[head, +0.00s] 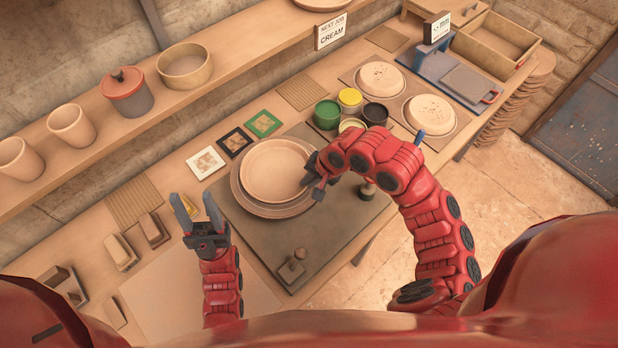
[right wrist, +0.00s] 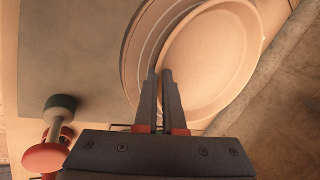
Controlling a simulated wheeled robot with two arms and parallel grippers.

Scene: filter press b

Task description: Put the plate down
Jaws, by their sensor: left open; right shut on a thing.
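A round pale clay plate (head: 277,170) is over a larger grey round disc (head: 243,202) on the dark work board (head: 330,228). I cannot tell whether the plate touches the disc. My right gripper (head: 316,178) is shut on the plate's right rim. In the right wrist view its fingers (right wrist: 166,78) meet at the edge of the plate (right wrist: 212,55), with the disc's rings showing beside it. My left gripper (head: 197,208) is open and empty, left of the plate and apart from it.
Green, yellow, black and cream pots (head: 327,115) stand behind the plate. Three patterned tiles (head: 235,142) lie behind left. Two speckled plates (head: 430,112) and a grey press (head: 466,82) are at back right. A small knobbed block (head: 292,270) sits on the board's front.

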